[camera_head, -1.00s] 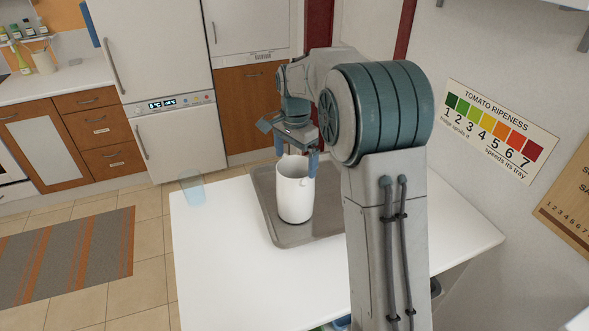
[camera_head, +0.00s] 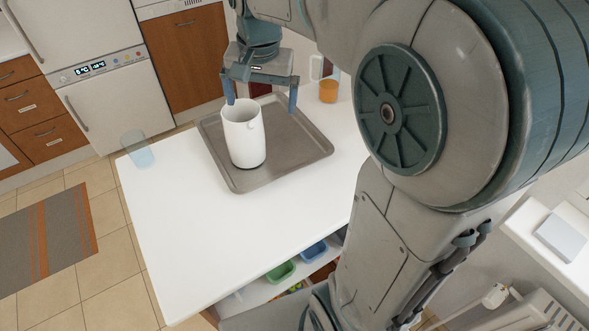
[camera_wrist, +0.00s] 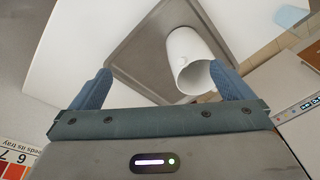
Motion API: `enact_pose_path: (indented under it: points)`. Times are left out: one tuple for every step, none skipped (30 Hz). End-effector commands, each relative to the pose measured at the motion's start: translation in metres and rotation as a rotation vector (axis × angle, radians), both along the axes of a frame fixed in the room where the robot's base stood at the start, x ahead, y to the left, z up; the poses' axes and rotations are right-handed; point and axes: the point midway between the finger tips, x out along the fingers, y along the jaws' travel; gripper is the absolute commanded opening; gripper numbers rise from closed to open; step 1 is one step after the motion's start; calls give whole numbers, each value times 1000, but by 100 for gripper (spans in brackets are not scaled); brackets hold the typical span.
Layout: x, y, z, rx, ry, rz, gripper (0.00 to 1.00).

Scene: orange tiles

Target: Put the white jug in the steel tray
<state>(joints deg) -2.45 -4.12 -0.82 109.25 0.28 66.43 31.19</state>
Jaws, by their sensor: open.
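The white jug (camera_head: 244,138) stands upright on the steel tray (camera_head: 290,160), towards its left side, in the head view. In the wrist view the jug (camera_wrist: 186,52) shows its open mouth, and the tray (camera_wrist: 130,62) lies beneath it. My gripper (camera_head: 261,103) is open just above and behind the jug, with its blue fingers spread apart. In the wrist view the jug lies near the right finger of my gripper (camera_wrist: 164,88), and nothing is held between the fingers. I cannot tell whether that finger touches the jug.
A clear glass (camera_head: 138,149) stands near the table's left corner. A jug with orange contents (camera_head: 328,90) stands behind the tray on the right. The white tabletop (camera_head: 210,230) is clear in front. Bins (camera_head: 281,271) sit on a shelf below.

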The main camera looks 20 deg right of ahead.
Motion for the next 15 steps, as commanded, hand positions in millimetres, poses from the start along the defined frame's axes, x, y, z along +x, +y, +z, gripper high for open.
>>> enact_pose_path:
  points:
    - [-22,-2,-2,-8,-21,53,100]
    - [-33,-4,-5,-15,-34,87,100]
    - [-47,-5,-9,-24,-49,133,100]
    - [-58,-6,-12,-31,-59,168,100]
    - [-69,-7,-16,-39,-70,202,100]
    - [-83,-8,-22,-50,-86,247,100]
    - [-93,-9,-26,-59,-95,278,100]
    - [-103,-9,-31,-67,-105,310,100]
    - [-114,-10,-37,-78,-118,348,100]
    - [-122,-11,-42,-86,-126,375,100]
    - [-129,-11,-46,-94,-133,398,100]
    - [-137,-12,-51,-103,-141,427,100]
    - [-142,-12,-55,-108,-146,446,100]
    - [-147,-13,-58,-114,-150,462,100]
    - [-152,-12,-62,-120,-154,479,100]
